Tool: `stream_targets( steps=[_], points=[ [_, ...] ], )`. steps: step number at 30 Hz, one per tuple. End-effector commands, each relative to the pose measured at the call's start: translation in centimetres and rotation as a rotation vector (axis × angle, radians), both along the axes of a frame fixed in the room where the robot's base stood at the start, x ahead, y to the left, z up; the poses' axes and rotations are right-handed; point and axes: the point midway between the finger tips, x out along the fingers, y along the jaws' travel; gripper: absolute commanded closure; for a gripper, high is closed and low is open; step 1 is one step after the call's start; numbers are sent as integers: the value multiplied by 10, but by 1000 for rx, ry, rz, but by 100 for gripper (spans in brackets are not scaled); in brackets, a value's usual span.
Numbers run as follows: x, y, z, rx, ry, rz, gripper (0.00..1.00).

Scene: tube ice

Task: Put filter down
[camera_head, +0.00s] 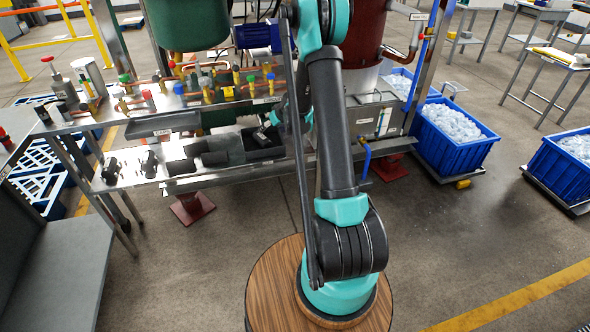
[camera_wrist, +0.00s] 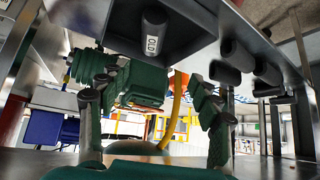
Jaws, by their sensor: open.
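A black tray (camera_head: 265,154) sits on the lower steel shelf in the head view, with a small dark piece (camera_head: 263,134) in it, probably the filter. In the wrist view the dark tray (camera_wrist: 195,22) is at the top, with a pale label (camera_wrist: 153,38) that seems to read "OLD". My gripper (camera_wrist: 153,100) is open in the wrist view, its two fingers wide apart with nothing gripped between them. The tray is just beyond the fingertips. In the head view my arm hides most of the gripper.
Several dark cylindrical parts (camera_head: 150,160) lie left on the lower shelf (camera_head: 185,180). Valves and copper pipes (camera_head: 205,90) crowd the upper shelf. Blue crates of ice (camera_head: 450,140) stand at right. The floor in front (camera_head: 190,270) is clear.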

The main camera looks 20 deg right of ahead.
Motion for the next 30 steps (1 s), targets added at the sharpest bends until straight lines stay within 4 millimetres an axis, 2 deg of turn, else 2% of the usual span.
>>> stream_targets(
  steps=[1, 6, 11, 15, 23, 27, 30],
  points=[
    [-15, 2, 14, -1, 15, -7, 36],
    [-70, 5, 52, -5, 73, -44, 36],
    [-130, 7, 81, -12, 131, -88, 36],
    [-187, 8, 98, -20, 179, -127, 36],
    [-297, 3, 112, -41, 261, -213, 36],
    [-355, -1, 108, -56, 300, -263, 36],
    [-392, -5, 102, -66, 323, -298, 36]
  ],
)
